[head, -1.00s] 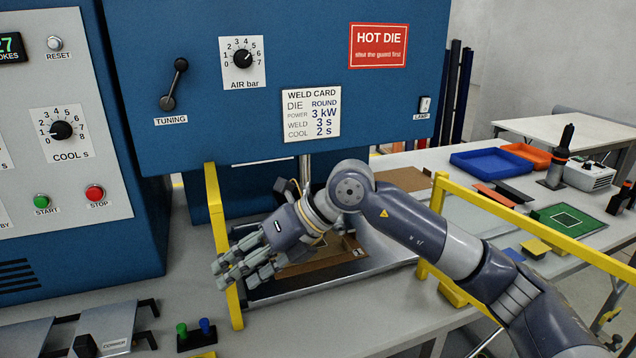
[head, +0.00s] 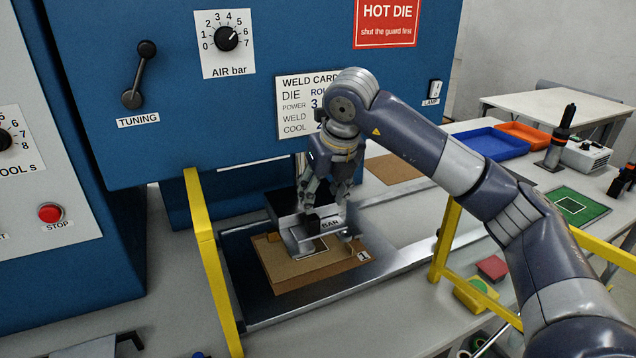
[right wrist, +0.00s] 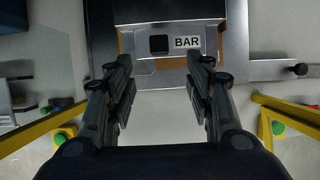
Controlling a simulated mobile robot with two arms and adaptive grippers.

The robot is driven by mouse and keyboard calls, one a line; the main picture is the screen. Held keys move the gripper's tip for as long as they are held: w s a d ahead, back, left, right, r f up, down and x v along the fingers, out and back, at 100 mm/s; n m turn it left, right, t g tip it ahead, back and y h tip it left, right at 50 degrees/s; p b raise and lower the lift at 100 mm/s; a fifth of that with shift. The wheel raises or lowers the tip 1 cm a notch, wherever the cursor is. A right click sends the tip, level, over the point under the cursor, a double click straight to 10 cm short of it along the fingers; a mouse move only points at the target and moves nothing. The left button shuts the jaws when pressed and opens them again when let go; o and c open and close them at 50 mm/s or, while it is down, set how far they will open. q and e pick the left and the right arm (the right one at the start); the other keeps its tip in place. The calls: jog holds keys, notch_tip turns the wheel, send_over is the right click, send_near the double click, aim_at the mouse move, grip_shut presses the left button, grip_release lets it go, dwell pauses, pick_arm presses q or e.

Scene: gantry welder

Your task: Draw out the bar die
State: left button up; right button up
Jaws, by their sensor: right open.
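The bar die (head: 330,225) is a grey metal piece with a BAR label and a small black block. It sits above brown boards at the press, under the blue machine head. It also shows at the top middle of the right wrist view (right wrist: 187,42). My right gripper (head: 325,200) points down at the die. In the right wrist view (right wrist: 163,72) its two fingers are apart with nothing between them, at the die's near edge. I cannot tell whether they touch it. My left gripper is out of view.
Yellow guard bars stand left (head: 208,250) and right (head: 446,240) of the press. Brown boards (head: 305,268) lie on a dark plate between metal rails. Blue (head: 490,143) and orange trays stand farther back.

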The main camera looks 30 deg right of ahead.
jog(key=p, duration=0.2)
send_over(315, 220)
jog(key=s, duration=0.3)
notch_tip(315, 220, down, 4)
jog(key=x, duration=0.3)
jog(key=shift+w+a, duration=0.15)
jog(key=shift+w, duration=0.25)
jog(key=shift+x, duration=0.85)
jog(key=shift+f, duration=0.2)
jog(key=c, duration=0.4)
grip_shut()
jog(key=shift+r, duration=0.2)
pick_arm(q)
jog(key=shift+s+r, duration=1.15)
